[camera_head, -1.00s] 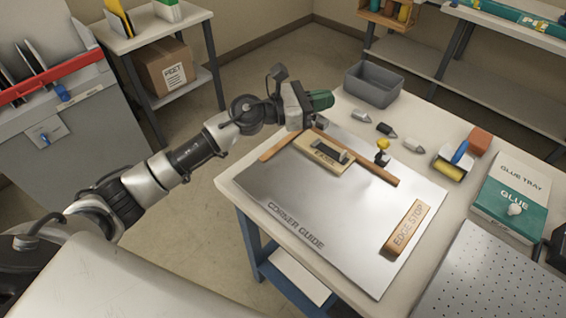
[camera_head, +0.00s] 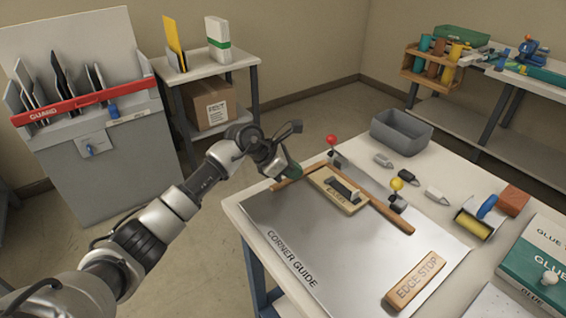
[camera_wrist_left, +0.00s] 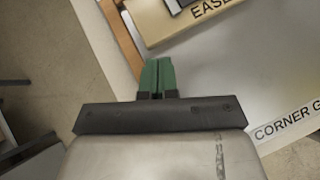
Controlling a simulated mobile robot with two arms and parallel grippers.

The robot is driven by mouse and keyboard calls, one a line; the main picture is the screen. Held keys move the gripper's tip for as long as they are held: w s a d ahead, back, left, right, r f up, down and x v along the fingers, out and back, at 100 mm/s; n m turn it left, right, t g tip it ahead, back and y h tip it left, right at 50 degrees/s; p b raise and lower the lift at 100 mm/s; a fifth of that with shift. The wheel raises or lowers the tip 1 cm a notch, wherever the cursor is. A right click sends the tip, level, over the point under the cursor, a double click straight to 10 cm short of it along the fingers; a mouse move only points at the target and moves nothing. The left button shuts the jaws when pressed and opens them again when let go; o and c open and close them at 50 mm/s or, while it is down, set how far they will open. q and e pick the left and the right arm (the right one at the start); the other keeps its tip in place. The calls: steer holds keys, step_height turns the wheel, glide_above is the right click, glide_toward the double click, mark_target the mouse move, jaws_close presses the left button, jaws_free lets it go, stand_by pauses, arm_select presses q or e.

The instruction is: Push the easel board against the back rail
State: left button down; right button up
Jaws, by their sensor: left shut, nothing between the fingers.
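The easel board (camera_head: 351,206) is a small tan board with a dark piece on it. It lies on the metal corner guide plate (camera_head: 300,232), in the corner between a short wooden rail on the left and the long wooden back rail (camera_head: 391,219). Its far edge is close to the back rail; I cannot tell if they touch. My left gripper (camera_head: 294,172) is shut and empty, its green fingertips near the short rail, left of the board. In the left wrist view the shut fingers (camera_wrist_left: 158,76) point toward the short rail and the board (camera_wrist_left: 196,18). My right gripper is not in view.
Red (camera_head: 331,140) and yellow (camera_head: 397,184) knobs stand by the back rail. The edge stop block (camera_head: 416,281) lies at the plate's front right. A grey bin (camera_head: 401,138), small pointed pieces and a yellow roller (camera_head: 475,224) are beyond. The plate's middle is clear.

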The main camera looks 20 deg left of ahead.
mark_target(314, 180)
arm_select(q)
steer(key=x, duration=0.3)
steer(key=shift+d+f, duration=0.1)
steer(key=shift+w+d+f, duration=0.1)
steer(key=shift+f, duration=0.05)
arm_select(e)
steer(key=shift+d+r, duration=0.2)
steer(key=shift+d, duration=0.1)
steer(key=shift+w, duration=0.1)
arm_select(q)
steer(key=shift+w+d+f+b, duration=0.1)
steer(key=shift+w+d+b, duration=0.25)
steer(key=shift+d+b, duration=0.15)
steer(key=shift+d+r, duration=0.1)
steer(key=shift+r, duration=0.1)
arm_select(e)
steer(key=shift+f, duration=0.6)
arm_select(q)
steer(key=shift+r, duration=0.1)
